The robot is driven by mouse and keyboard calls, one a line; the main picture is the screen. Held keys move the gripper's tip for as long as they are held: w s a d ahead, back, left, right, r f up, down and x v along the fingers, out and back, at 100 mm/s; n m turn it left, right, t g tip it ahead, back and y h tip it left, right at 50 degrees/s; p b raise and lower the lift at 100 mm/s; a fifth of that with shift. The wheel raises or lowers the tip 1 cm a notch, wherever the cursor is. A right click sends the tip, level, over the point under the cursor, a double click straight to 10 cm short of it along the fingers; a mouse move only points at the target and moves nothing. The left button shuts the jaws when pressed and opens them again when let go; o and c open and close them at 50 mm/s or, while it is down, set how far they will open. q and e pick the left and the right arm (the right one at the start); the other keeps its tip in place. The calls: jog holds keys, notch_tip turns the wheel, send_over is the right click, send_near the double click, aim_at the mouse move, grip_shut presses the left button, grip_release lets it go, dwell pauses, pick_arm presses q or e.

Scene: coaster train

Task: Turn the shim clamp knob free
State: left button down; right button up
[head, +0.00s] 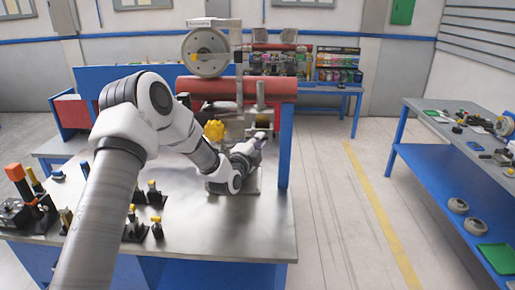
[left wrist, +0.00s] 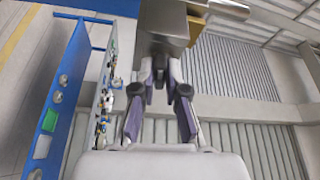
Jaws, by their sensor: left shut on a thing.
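My left arm reaches across the bench, and its gripper (head: 259,137) is at the metal clamp block (head: 259,118) under the red roller. In the left wrist view the two fingers (left wrist: 160,88) close in on a small dark part directly against the grey block (left wrist: 168,22). This part looks like the shim clamp knob, mostly hidden between the fingertips. In the head view the gripper hides it. A yellow lobed knob (head: 213,130) stands to the left of the gripper, apart from it. My right gripper is not in view.
The red roller (head: 200,88) and a round metal wheel (head: 206,52) stand above the clamp. Black holders with yellow-topped parts (head: 154,194) stand on the bench's left. The front right of the bench (head: 245,230) is clear. A blue side table (head: 440,140) stands at right.

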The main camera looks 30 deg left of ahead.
pick_arm(q)
jog(key=shift+w+d+r+n+t+y+b, duration=0.15)
jog(key=shift+n+y+b, duration=1.35)
jog(key=shift+n+b, duration=2.15)
jog(key=shift+d+r+n+t+y+b, duration=0.1)
jog(key=shift+n+y+b, duration=1.4)
jog(key=shift+n+b, duration=2.15)
jog(key=shift+w+d+r+n+t+y+b, duration=0.15)
jog(key=shift+n+y+b, duration=1.35)
jog(key=shift+n+b, duration=2.1)
jog(key=shift+s+m+b, duration=0.1)
jog(key=shift+m+b, duration=0.2)
jog(key=shift+b, duration=0.1)
jog(key=c, duration=1.2)
grip_release()
jog(key=shift+w+a+f, duration=0.15)
jog(key=shift+w+f, duration=0.15)
jog(key=shift+f, duration=0.15)
jog(key=v, duration=1.2)
jog(key=shift+r, duration=0.2)
